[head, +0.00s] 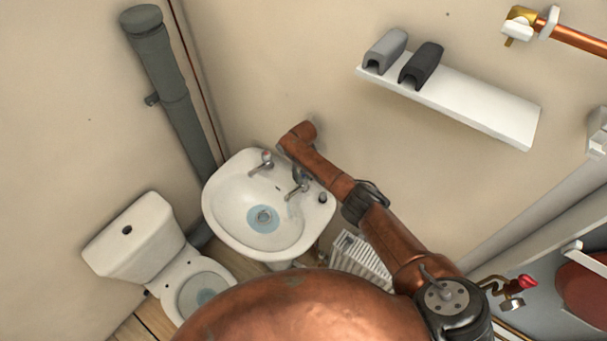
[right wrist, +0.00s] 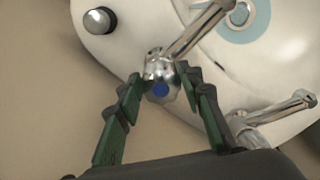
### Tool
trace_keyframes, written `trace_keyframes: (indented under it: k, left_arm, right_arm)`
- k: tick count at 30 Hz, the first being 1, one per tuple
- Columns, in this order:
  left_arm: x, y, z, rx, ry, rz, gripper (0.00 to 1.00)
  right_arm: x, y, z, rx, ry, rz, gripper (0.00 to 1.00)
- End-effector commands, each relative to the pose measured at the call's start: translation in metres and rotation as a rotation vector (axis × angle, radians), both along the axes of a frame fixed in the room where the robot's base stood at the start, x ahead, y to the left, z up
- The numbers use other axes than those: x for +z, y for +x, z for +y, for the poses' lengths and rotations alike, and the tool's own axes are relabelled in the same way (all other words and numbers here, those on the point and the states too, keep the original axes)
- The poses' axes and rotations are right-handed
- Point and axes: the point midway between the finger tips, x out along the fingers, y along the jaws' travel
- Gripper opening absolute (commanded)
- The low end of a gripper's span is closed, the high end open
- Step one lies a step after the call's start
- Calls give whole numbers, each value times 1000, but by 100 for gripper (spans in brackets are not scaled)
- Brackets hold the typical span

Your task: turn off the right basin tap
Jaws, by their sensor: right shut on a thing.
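The white basin (head: 225,205) is against the wall, with two chrome taps. The right basin tap (head: 292,192) has a blue-marked top, seen in the right wrist view (right wrist: 160,88), with its spout reaching over the bowl. My right gripper (right wrist: 163,80) has one green-and-black finger on each side of this tap's head and is shut on it. In the head view the right gripper (head: 302,175) is small and partly hidden under my arm. The left basin tap (head: 262,163) is free; it also shows in the right wrist view (right wrist: 275,112). My left gripper is out of view.
A pale blue disc surrounds the drain (head: 264,217). A round chrome-and-black piece (right wrist: 99,20) sits at the basin's corner. A toilet (head: 140,232) stands left, a grey pipe (head: 170,90) behind. A white shelf (head: 480,105) with two holders is at upper right; a radiator (head: 360,259) is below my arm.

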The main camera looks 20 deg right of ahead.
Motion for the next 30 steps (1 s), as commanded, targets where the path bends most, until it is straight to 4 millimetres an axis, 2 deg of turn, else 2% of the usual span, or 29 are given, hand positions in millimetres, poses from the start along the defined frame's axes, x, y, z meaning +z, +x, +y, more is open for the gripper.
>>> trace_keyframes:
  k: [12, 30]
  left_arm:
    - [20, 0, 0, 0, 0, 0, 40]
    - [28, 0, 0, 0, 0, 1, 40]
  right_arm:
    - [0, -1, 3, -397, 3, 3, 10]
    - [-1, 1, 4, -928, 2, 3, 10]
